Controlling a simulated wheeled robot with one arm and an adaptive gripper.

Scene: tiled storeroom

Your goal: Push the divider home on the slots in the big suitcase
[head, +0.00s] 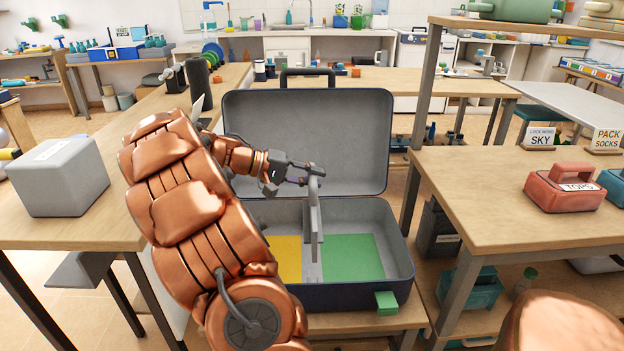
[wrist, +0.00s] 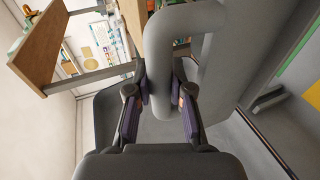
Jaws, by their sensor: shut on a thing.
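The big suitcase (head: 399,235) stands open, dark blue outside and grey inside, its lid (head: 310,125) upright at the back. Its floor has a yellow patch (head: 288,258) and a green patch (head: 352,258), with a grey strip (head: 312,272) between them. The grey divider (head: 316,225) is upright over that strip, edge-on to the head view. I cannot tell whether its lower edge is in the slots. My gripper (head: 308,176) is shut on the divider's handle at the top. In the wrist view the fingers (wrist: 160,105) flank the grey handle loop (wrist: 185,35).
A grey box (head: 60,180) sits on the left table. The right table (head: 490,195) holds a red case marked TOPS (head: 565,188) and signs. The suitcase's green side is empty.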

